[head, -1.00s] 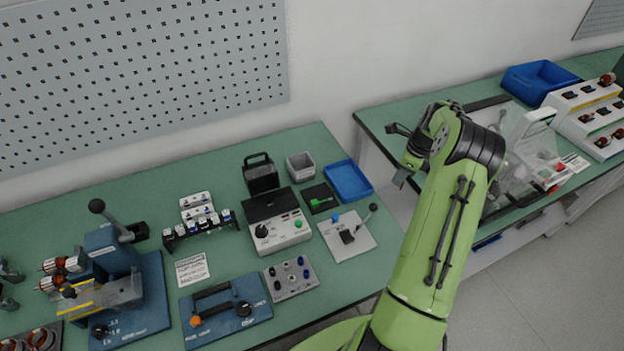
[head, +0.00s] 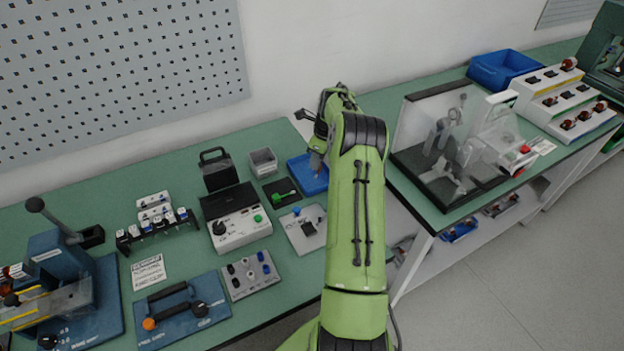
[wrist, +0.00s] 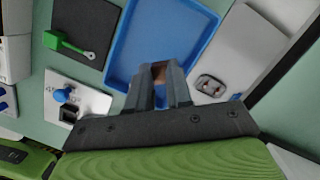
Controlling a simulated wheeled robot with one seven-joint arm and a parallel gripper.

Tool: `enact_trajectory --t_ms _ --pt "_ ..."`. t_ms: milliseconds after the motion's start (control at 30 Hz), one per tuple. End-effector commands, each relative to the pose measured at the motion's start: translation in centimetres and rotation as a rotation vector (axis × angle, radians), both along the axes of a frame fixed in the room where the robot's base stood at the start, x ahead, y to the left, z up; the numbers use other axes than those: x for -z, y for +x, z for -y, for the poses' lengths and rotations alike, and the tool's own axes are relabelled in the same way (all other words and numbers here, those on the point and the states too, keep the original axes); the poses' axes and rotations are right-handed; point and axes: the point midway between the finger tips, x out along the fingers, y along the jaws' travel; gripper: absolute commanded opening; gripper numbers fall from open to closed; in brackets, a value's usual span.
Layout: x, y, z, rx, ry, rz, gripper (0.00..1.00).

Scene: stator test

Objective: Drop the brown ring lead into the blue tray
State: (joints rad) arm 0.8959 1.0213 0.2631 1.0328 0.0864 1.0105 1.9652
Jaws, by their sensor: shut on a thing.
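The blue tray (head: 312,184) lies on the green bench, partly hidden behind my arm. In the wrist view the tray (wrist: 192,12) fills the top middle. My gripper (wrist: 159,78) is shut on a small brown piece (wrist: 158,70), which I take to be the brown ring lead. Most of the lead is hidden between the fingers. The fingertips appear over the near part of the tray; their height above it is hard to tell. In the head view my gripper (head: 317,160) shows small and partly hidden at the tray.
A green ring lead (wrist: 70,44) lies on a black mat left of the tray. A white plate with a blue knob (wrist: 64,95) stands near it. A grey box (head: 263,162) is behind. A clear-guarded machine (head: 455,140) stands on the right bench, across a gap.

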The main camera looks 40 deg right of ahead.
Motion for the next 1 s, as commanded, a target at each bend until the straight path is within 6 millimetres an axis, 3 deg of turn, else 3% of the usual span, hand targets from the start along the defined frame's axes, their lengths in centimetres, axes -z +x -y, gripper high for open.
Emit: enact_trajectory --t_ms 33,267,300,500,800,867,1000 --pt "0.8 0.0 0.0 0.000 -0.001 0.000 0.00" --pt "0.7 0.0 0.0 0.000 -0.001 0.001 0.00" --pt "0.6 0.0 0.0 0.000 -0.001 0.001 0.21" --pt "0.6 0.0 0.0 -0.001 -0.001 0.001 0.49" --pt "0.3 0.0 0.0 0.000 -0.001 0.001 0.49" --pt "-0.5 -0.2 0.1 0.000 -0.002 0.002 0.49" --pt "-4.1 -0.8 0.4 0.002 -0.003 0.004 0.49"
